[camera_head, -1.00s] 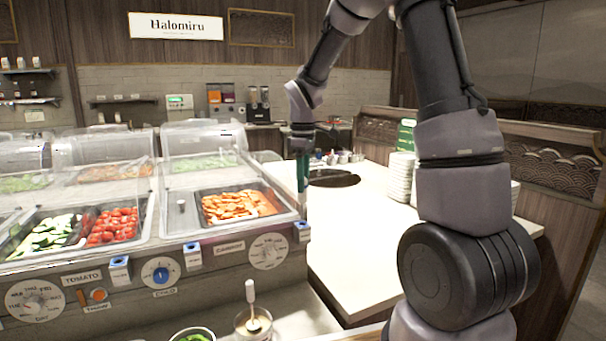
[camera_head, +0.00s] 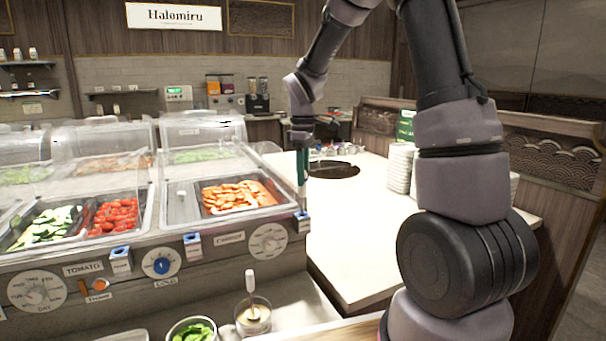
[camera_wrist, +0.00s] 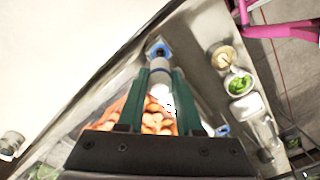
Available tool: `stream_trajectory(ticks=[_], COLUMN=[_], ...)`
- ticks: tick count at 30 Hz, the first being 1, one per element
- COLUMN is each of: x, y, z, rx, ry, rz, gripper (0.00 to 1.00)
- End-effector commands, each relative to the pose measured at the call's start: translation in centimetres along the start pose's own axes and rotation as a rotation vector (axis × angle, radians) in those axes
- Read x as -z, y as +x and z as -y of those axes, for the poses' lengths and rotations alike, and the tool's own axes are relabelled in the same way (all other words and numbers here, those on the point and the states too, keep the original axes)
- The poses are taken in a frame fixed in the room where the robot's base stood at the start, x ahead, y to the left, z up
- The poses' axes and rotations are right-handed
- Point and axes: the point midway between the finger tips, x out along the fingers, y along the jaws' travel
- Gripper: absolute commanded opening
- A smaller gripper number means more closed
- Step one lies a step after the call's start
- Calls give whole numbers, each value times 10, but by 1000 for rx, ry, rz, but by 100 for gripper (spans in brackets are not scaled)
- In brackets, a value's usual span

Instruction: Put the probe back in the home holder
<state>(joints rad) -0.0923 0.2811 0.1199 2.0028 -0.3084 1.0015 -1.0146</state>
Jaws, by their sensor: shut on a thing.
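My gripper (camera_head: 302,168) has green fingers and is shut on the probe, a pale grey and white rod (camera_wrist: 160,72). The gripper points down at the counter's right front corner, above the rightmost blue holder (camera_head: 302,222). In the wrist view the probe runs between the fingers toward this blue holder (camera_wrist: 158,48). I cannot tell whether its lower end is inside the holder or just above it. Two other blue holders, a middle one (camera_head: 193,245) and a left one (camera_head: 120,260), sit on the front panel. No label marks which one is the home holder.
A cup with a white-handled utensil (camera_head: 253,315) and a bowl of green slices (camera_head: 192,330) stand below the panel. White plates (camera_head: 400,168) are stacked on the right counter, which has free room.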

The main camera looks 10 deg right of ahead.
Motion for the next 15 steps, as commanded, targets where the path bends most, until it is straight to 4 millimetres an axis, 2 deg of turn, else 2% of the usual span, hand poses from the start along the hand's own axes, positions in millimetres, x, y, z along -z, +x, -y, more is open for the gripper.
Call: stream_trajectory(ticks=[15], x=[0], y=[5], z=[0], rx=[0], ry=[1], rz=[0], gripper=[0])
